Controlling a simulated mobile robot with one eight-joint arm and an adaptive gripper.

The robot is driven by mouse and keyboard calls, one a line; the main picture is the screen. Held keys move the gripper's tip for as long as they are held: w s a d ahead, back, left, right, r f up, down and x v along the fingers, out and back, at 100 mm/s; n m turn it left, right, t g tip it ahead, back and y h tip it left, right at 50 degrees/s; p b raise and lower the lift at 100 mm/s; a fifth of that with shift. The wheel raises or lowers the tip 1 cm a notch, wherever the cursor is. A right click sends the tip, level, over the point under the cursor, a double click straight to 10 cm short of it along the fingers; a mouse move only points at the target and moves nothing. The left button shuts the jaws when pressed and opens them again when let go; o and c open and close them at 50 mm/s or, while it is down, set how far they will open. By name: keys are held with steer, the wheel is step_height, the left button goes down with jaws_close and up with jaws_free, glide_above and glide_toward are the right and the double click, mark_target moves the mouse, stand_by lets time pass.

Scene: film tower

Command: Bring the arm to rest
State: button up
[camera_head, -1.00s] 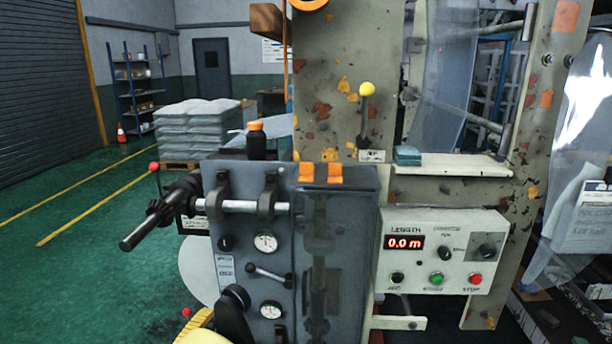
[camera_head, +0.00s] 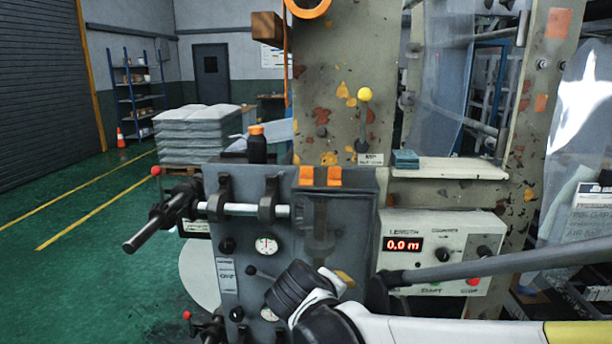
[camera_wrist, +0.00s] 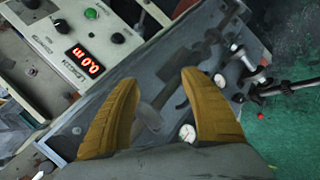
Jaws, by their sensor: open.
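My gripper (camera_wrist: 162,78) shows in the wrist view with its two yellow fingers spread wide and nothing between them. Beyond the fingers is the dark grey machine cabinet (camera_wrist: 150,110), with the control panel (camera_wrist: 70,48) at upper left. In the head view my arm comes in from the lower right, in front of the cabinet (camera_head: 345,215) and below the control panel (camera_head: 455,228). Its dark and white wrist part hides some of the cabinet's lower front. The fingers are mostly hidden there. I cannot tell their exact distance from the cabinet.
A roller shaft (camera_head: 150,236) sticks out left of the cabinet. A yellow-knobbed lever (camera_head: 364,95) stands on the tower above it. A small shelf (camera_head: 450,168) holds a teal block (camera_head: 405,158). The green floor (camera_head: 100,275) at left is open.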

steer(key=s+d+m+y, duration=0.2)
steer(key=s+d+m, duration=0.2)
steer(key=s, duration=0.6)
steer(key=s+d+m+g+y, duration=0.1)
steer(key=s+d+m, duration=0.3)
steer(key=s+d, duration=0.4)
steer(key=shift+s+d+r+y, duration=0.2)
steer(key=shift+s+y, duration=0.2)
steer(key=shift+s, duration=0.45)
stand_by(1.1)
